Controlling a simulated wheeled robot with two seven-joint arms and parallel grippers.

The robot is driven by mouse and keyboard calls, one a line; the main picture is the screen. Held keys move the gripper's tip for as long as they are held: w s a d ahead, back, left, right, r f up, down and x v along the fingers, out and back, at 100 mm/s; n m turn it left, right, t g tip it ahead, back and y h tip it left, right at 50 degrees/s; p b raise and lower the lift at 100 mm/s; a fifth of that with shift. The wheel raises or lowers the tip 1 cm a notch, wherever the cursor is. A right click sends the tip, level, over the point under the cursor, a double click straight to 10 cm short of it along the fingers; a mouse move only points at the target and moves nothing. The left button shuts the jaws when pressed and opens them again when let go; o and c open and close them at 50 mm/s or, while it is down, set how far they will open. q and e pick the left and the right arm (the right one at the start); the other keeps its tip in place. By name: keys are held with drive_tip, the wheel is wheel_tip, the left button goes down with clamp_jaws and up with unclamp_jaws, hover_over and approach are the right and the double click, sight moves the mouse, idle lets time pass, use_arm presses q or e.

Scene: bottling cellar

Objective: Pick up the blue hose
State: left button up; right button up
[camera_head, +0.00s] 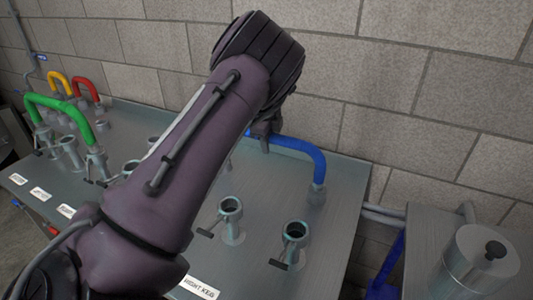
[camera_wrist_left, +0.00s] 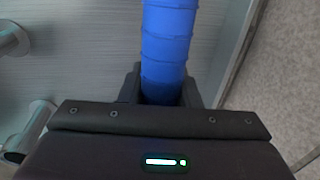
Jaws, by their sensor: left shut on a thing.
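The blue hose (camera_head: 300,146) arches at the back right of the grey metal panel in the head view. Its right end sits at a metal fitting (camera_head: 317,192) by the panel's right edge. Its left part is hidden behind my left arm. My left gripper (camera_head: 262,135) is at the hose, mostly hidden behind my wrist. In the left wrist view the blue hose (camera_wrist_left: 168,45) runs down between the two fingers of my left gripper (camera_wrist_left: 162,88), which are shut on it. My right gripper is in neither view.
Open pipe stubs with side handles (camera_head: 231,207) (camera_head: 295,232) stand on the panel (camera_head: 330,235). Green (camera_head: 62,103), yellow (camera_head: 62,78) and red (camera_head: 88,84) hoses are at the left. A brick wall (camera_head: 400,80) closes the back. A metal canister (camera_head: 480,262) stands at right.

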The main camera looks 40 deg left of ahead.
use_arm(q)
drive_tip(key=shift+r, duration=0.15)
wheel_tip(320, 180, up, 18)
drive_tip(key=shift+p, duration=0.3)
idle(0.4)
drive_tip(key=shift+a, duration=0.1)
